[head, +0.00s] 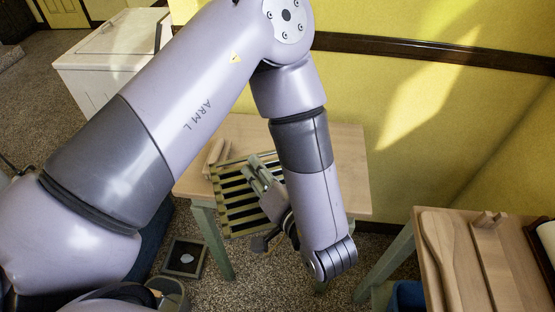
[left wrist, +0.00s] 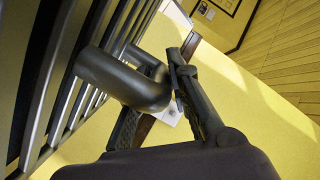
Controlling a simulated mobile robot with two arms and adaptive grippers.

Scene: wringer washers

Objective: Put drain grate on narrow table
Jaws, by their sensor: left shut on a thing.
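The drain grate (head: 233,186) is a frame of parallel bars, dark between, held tilted in front of and over the front edge of a pale wooden table (head: 346,188) with grey-green legs. This looks like the narrow table. I cannot tell whether the grate touches it. My left gripper (head: 259,173) is shut on the grate near its right side. In the left wrist view the grate's bars (left wrist: 60,90) fill the left, and a thick dark curved handle (left wrist: 125,80) stands out beside the gripper fingers (left wrist: 160,118). My right gripper is not in view.
A wooden piece (head: 215,156) lies at the table's left end. A second wooden table (head: 437,290) at the right holds long boards. A dark tray (head: 184,258) is on the floor. The table's right end is bare.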

